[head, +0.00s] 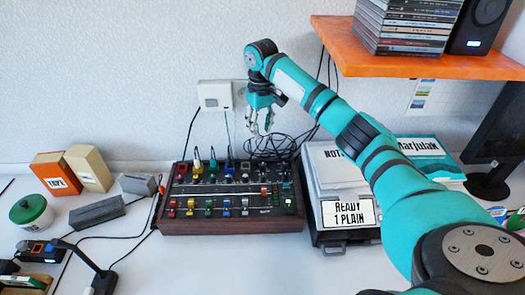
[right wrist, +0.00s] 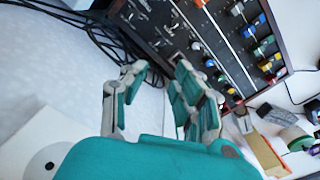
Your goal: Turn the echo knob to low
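The mixer (head: 232,227), a dark panel with a wooden front edge, sits on the white table in the head view. It carries rows of small knobs and coloured caps in red, yellow, green, blue and white. Its labels are too small to read, so I cannot tell which is the echo knob. The mixer panel also shows at the upper right of the right wrist view (right wrist: 222,40). My right gripper (head: 262,128) hangs above the mixer's back right area, fingers down. In the right wrist view its fingers (right wrist: 158,70) are apart with nothing between them. My left gripper is not in view.
Black cables (head: 272,147) lie behind the mixer. An orange shelf (head: 420,65) with discs and a speaker (head: 482,22) overhangs the right. Boxes (head: 88,167) stand at left. The front table is largely clear.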

